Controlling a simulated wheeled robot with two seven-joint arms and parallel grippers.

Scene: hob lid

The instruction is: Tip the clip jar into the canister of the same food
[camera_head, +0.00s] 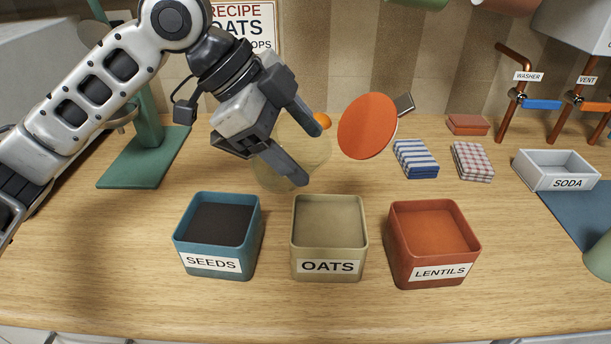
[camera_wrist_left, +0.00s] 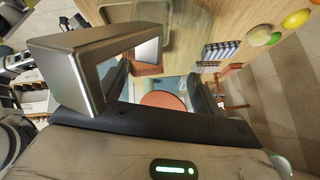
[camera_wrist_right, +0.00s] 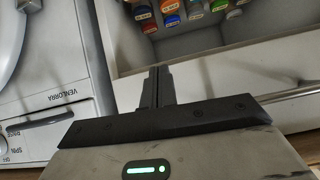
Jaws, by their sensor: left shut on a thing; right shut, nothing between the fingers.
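My left gripper (camera_head: 307,155) is shut on the clear clip jar (camera_head: 296,145), behind the canisters and above the worktop. The jar looks tilted; its round orange lid (camera_head: 367,127) hangs open at the right with a metal clip (camera_head: 404,103). The lid also shows in the left wrist view (camera_wrist_left: 163,100). I cannot make out any food in the jar. Three open canisters stand in front: blue SEEDS (camera_head: 215,246), beige OATS (camera_head: 328,252) and red LENTILS (camera_head: 400,268). Each shows a filled-looking inside. My right gripper (camera_wrist_right: 157,85) is shut and empty, out of the head view.
A recipe sign (camera_head: 252,25) reading OATS is partly hidden by my left arm. Folded cloths (camera_head: 415,160), a SODA tray (camera_head: 530,175) and copper pipes (camera_head: 511,105) are at the right. A green stand (camera_head: 145,150) is at the left. My right gripper is by a drawer of jars (camera_wrist_right: 195,25).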

